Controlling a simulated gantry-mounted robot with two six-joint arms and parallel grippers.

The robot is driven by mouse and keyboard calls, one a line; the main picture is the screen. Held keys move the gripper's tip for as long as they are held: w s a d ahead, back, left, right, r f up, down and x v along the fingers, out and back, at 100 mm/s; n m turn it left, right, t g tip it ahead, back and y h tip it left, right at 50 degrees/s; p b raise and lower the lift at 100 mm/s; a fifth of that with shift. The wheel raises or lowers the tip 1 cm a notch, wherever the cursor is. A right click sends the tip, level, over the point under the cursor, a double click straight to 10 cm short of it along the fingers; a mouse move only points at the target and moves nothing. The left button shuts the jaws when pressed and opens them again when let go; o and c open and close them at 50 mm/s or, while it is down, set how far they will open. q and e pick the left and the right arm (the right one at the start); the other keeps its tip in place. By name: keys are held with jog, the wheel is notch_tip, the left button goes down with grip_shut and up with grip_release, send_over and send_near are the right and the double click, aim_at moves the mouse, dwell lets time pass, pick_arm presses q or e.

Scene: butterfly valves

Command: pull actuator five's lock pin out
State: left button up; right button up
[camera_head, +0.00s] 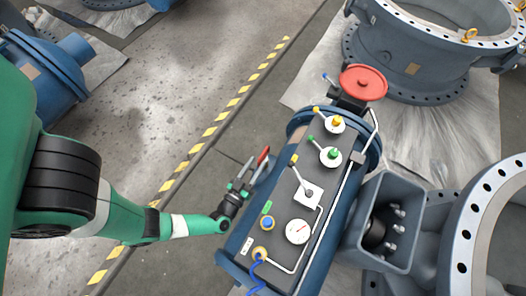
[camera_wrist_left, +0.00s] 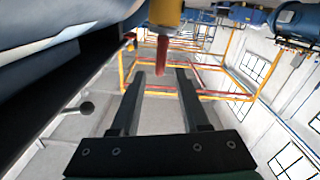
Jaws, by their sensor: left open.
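Actuator five appears to be the blue cylinder with a dark top panel (camera_head: 275,215) in the head view; I see no number I can read. My left gripper (camera_head: 254,168) is open at the left side of this panel. A red piece (camera_head: 263,155), probably the lock pin, shows at its fingertips. In the left wrist view a red pin (camera_wrist_left: 162,55) hangs from a yellow body (camera_wrist_left: 166,12). It lies in line with the gap between the open fingers (camera_wrist_left: 159,74), around their tips; I cannot tell whether it is between them. My right gripper is not in view.
A red handwheel (camera_head: 363,83) stands at the far end. Large flanged valve bodies (camera_head: 425,50) crowd the right.

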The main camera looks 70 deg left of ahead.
aim_at(261, 156)
pick_arm(q)
jog(key=b+x, duration=0.1)
jog(key=x, duration=0.3)
jog(key=shift+w+a+f, duration=0.1)
jog(key=shift+w+a, duration=0.4)
jog(key=shift+w, duration=0.1)
jog(key=shift+c, duration=0.2)
grip_shut()
dwell(0.6)
